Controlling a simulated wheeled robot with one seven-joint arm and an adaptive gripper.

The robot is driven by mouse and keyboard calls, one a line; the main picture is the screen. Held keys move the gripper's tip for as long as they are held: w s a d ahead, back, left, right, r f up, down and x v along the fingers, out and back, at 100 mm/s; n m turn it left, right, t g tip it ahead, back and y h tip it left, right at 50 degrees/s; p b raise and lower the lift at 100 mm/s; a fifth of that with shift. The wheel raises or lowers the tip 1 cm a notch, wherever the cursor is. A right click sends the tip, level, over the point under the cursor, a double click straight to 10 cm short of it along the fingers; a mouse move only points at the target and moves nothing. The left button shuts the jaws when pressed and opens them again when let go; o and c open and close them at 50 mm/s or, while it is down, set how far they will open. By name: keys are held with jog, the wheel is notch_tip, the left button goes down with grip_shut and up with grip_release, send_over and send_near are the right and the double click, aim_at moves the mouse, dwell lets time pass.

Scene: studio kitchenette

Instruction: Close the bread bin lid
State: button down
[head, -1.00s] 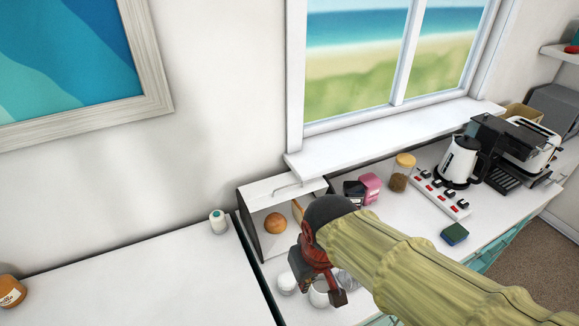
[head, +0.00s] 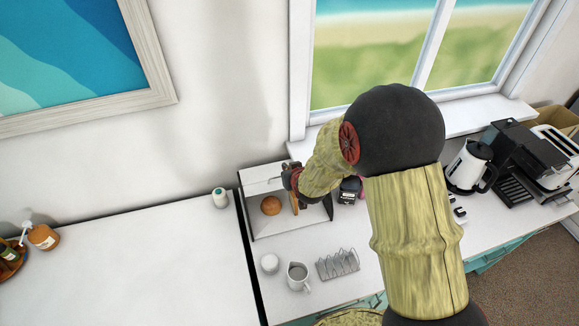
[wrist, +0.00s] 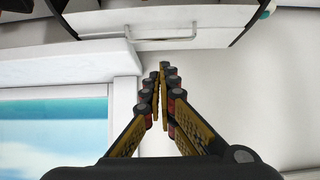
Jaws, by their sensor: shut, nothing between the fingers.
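The bread bin (head: 244,217) stands on the counter against the wall with its front open. A round bun (head: 271,205) shows inside. Its white lid (head: 256,187) is raised along the top and has a thin bar handle, partly hidden by my gripper (head: 287,176). In the wrist view the lid (wrist: 95,24) and its handle (wrist: 165,36) lie beyond the fingertips. My gripper (wrist: 163,72) is shut and empty, with its tips near the handle; I cannot tell whether they touch the lid.
A white jug (head: 298,276), a toast rack (head: 338,263) and a small white pot (head: 269,263) stand in front of the bin. A kettle (head: 467,165) and a toaster (head: 557,150) are at the right. The left counter (head: 130,265) is mostly clear.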

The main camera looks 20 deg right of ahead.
jog(key=shift+t, duration=0.3)
jog(key=x, duration=0.3)
jog(key=p+x, duration=0.1)
jog(key=x, duration=0.2)
jog(key=w+r+x, duration=0.1)
jog(key=x, duration=0.2)
jog(key=shift+w+a+p, duration=0.1)
jog(key=shift+a+p, duration=0.05)
jog(key=shift+p, duration=0.25)
jog(key=shift+f, duration=0.25)
jog(key=s, duration=0.1)
jog(key=s+p, duration=0.1)
jog(key=s, duration=0.1)
jog(key=shift+f, duration=0.25)
jog(key=shift+s+f, duration=0.2)
jog(key=shift+f, duration=0.05)
jog(key=shift+f, duration=0.1)
